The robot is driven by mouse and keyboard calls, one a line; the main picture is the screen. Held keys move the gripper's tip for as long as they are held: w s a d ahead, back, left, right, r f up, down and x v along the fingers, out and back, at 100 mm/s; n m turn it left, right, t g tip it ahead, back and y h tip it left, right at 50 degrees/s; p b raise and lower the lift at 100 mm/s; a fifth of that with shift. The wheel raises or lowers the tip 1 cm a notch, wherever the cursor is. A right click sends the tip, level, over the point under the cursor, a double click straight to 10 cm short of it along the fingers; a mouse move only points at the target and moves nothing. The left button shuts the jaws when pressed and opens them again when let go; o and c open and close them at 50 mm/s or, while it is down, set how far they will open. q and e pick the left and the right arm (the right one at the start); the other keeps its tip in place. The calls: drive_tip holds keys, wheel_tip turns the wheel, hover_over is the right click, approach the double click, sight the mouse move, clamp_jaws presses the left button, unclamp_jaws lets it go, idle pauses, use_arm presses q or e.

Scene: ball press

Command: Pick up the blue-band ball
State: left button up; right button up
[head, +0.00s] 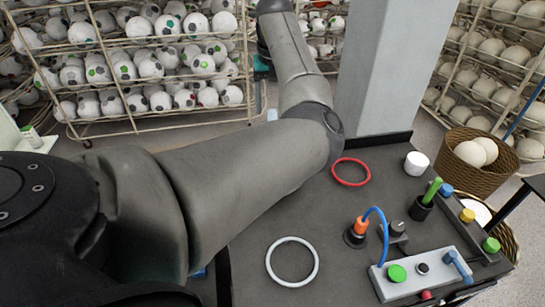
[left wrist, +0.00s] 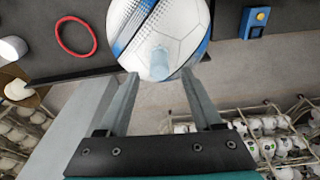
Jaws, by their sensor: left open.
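The ball (left wrist: 180,35) is white with a blue patterned band and sits at the top middle of the left wrist view, over the dark table's edge. My left gripper (left wrist: 160,74) is open. Its two fingers reach toward the ball's near side, with the tips by its lower edge, one on each side. I cannot tell whether they touch it. A small pale blue shape (left wrist: 158,63) shows in front of the ball between the fingers. In the head view the ball is not visible, and my left arm covers much of the table's left side. My right gripper is not in view.
The table (head: 340,235) holds a red ring (head: 351,171), a white ring (head: 292,262), a white cylinder (head: 416,163) and a control panel (head: 425,275). A grey pillar (head: 375,70) rises behind. Ball racks (head: 140,70) and a wicker basket (head: 465,178) stand around.

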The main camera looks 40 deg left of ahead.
sight(273, 111)
use_arm(q)
wheel_tip(273, 111, down, 2)
drive_tip(key=shift+d+f, duration=0.1)
drive_tip(key=shift+f, duration=0.65)
clamp_jaws()
drive_tip(key=shift+r, duration=0.1)
idle(0.8)
